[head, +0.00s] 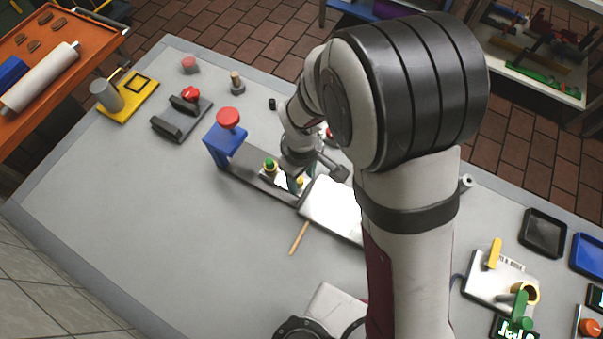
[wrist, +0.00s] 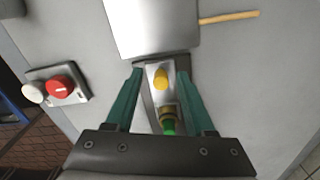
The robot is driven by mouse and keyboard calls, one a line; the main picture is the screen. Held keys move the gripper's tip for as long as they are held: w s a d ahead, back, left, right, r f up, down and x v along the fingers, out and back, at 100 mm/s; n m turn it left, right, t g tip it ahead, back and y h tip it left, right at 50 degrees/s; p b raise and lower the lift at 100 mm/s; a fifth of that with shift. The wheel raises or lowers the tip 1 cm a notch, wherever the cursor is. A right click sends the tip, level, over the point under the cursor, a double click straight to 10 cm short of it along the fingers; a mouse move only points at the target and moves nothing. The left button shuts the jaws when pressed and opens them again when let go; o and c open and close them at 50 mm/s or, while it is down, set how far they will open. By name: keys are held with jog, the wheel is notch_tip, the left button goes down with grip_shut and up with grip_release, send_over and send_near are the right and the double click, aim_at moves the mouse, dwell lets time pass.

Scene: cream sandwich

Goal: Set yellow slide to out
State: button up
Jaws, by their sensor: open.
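A small yellow knob (wrist: 160,80) sits on a narrow metal plate between my gripper's fingers in the wrist view. It also shows in the head view (head: 300,182), partly behind my gripper. A green knob with a brass collar (wrist: 168,126) stands on the same strip, closer to my palm; it shows in the head view too (head: 269,165). My gripper (wrist: 158,82) is open, with one teal finger on each side of the plate. I cannot tell whether the fingers touch anything. No in or out marking is readable.
A white slab (head: 332,206) adjoins the strip, with a wooden stick (head: 299,238) beside it. A blue bracket with a red knob (head: 228,118) stands at the strip's left end. A white panel (head: 480,284) with yellow and green handles lies right. The table's left front is clear.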

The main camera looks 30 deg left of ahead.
notch_tip(320, 180, up, 16)
dwell(0.3)
jog(key=d+r+m, duration=0.3)
jog(key=d+m, duration=0.5)
jog(key=d, duration=0.3)
jog(key=s+d+f+m+y, duration=0.1)
jog(key=s+d+m, duration=0.9)
jog(key=m, duration=0.2)
jog(key=shift+s+d+m+y, duration=0.2)
jog(key=shift+d+m+y, duration=0.1)
jog(key=shift+y, duration=0.1)
jog(key=shift+f, duration=0.1)
